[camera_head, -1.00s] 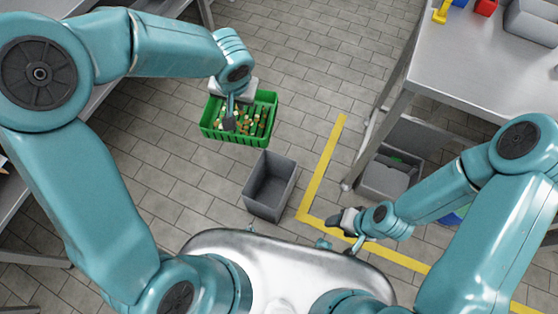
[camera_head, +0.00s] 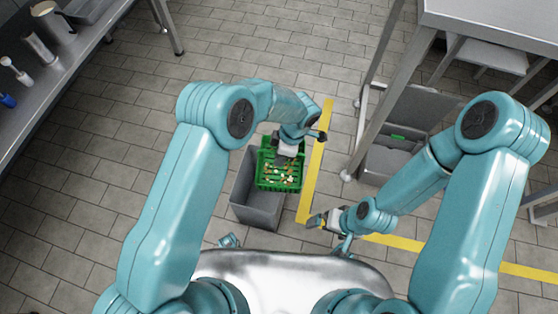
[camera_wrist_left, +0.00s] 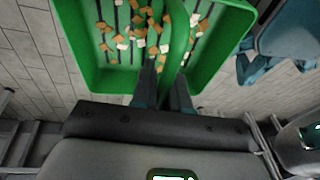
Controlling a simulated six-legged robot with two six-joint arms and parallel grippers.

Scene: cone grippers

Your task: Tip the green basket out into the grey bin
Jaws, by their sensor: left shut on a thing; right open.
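The green basket (camera_head: 266,171) hangs from my left gripper (camera_head: 287,150) over the right part of the grey bin (camera_head: 262,215) in the head view. Small orange and white pieces lie inside the basket. In the left wrist view the left fingers (camera_wrist_left: 163,92) are shut on the basket (camera_wrist_left: 215,50), and the pieces show in it beyond the fingers. The grey bin stands on the floor, its left part open to view and the rest hidden under the basket. My right gripper (camera_head: 325,220) is open and empty, to the right of the bin.
A yellow floor line (camera_head: 317,160) runs just right of the bin. A steel table (camera_head: 490,22) stands at the right, with a grey container (camera_head: 388,160) on the floor beside it. A steel bench (camera_head: 50,75) with several utensils is at the upper left.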

